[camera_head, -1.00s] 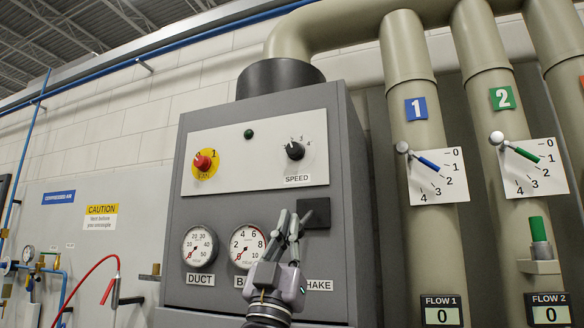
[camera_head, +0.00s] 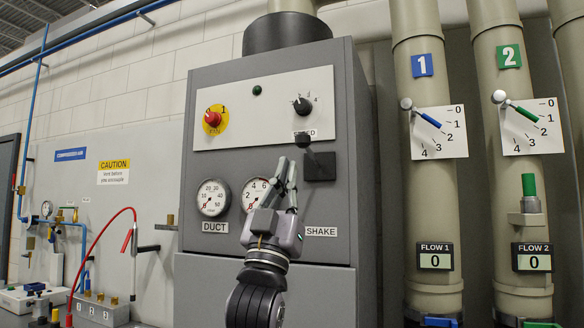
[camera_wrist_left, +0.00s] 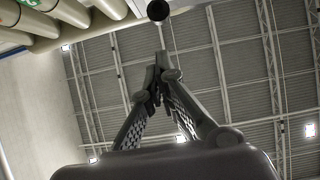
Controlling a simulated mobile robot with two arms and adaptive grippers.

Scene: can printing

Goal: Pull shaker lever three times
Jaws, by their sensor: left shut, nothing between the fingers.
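The shaker lever shows as a dark knob (camera_head: 304,140) at the top of a black square plate (camera_head: 320,168) on the grey cabinet, above the SHAKE label (camera_head: 321,231). My left gripper (camera_head: 287,166) is in front of the cabinet, left of the plate, with its fingers pointing up. It is shut and empty. In the left wrist view, the fingertips (camera_wrist_left: 158,62) meet, and a round black knob (camera_wrist_left: 158,10) shows beyond them, apart from them. The lever's stem is hard to make out. My right gripper is in neither view.
A DUCT gauge (camera_head: 213,198) and a second gauge (camera_head: 255,192), partly hidden by my gripper, are on the cabinet. A SPEED knob (camera_head: 303,105) and red switch (camera_head: 212,119) are above. Large pipes (camera_head: 430,190) stand at right. A red hose (camera_head: 97,240) is at left.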

